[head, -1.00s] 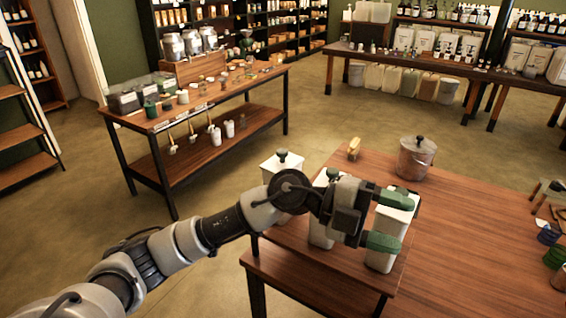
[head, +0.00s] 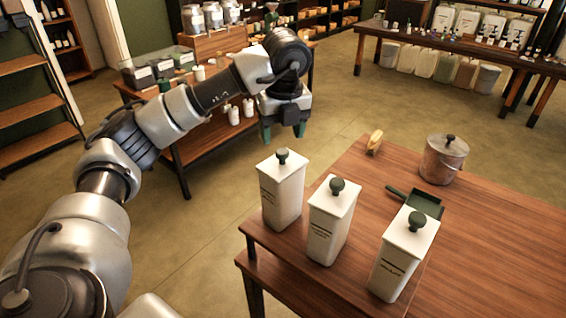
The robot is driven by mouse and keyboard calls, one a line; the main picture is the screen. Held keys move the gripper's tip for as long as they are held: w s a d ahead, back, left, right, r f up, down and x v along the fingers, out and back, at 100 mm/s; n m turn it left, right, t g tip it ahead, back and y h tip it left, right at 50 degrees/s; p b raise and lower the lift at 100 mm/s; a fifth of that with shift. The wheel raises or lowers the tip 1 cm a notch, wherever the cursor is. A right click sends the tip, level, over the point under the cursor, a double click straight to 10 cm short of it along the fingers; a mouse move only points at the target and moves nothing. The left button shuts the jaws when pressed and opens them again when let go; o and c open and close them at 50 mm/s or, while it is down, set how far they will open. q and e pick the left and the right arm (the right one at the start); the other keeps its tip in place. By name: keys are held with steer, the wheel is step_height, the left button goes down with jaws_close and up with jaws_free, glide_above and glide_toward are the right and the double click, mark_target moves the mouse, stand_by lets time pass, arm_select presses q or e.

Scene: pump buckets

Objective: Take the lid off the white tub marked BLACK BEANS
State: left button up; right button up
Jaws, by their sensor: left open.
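Three white tubs stand in a row at the table's left end: a left tub (head: 282,199), a middle tub (head: 326,230) and a right tub (head: 399,265). Each wears a white lid with a dark round knob: left knob (head: 282,155), middle knob (head: 337,186), right knob (head: 417,220). Each has dark print on its front, too small to read, so I cannot tell which is marked BLACK BEANS. My left gripper (head: 283,132) is open and empty, its green fingers pointing down, just above and beyond the left tub in the picture. My right gripper is out of view.
The wooden table (head: 490,240) is clear at right. Behind the right tub lies a green scoop (head: 422,203). A lidded metal bucket (head: 443,160) and a small yellowish brush-like object (head: 375,141) are at the far edge. A display table (head: 185,145) stands behind my arm.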

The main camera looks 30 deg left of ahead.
mark_target(283, 151)
arm_select(q)
steer(key=shift+w+a+f, duration=0.1)
steer(key=shift+w+f, duration=0.05)
steer(key=shift+f, duration=0.3)
steer(key=shift+w+a+f, duration=0.1)
steer(key=shift+w+f, duration=0.05)
steer(key=shift+f, duration=0.25)
steer(key=f+p, duration=0.1)
steer(key=f, duration=0.2)
steer(key=f+p, duration=0.1)
steer(key=shift+w+a+f+p, duration=0.15)
steer(key=shift+w+a+p, duration=0.05)
steer(key=shift+w+p, duration=0.1)
steer(key=shift+f, duration=0.45)
steer(key=shift+c, duration=0.2)
steer(key=c, duration=0.7)
steer(key=shift+c, duration=1.2)
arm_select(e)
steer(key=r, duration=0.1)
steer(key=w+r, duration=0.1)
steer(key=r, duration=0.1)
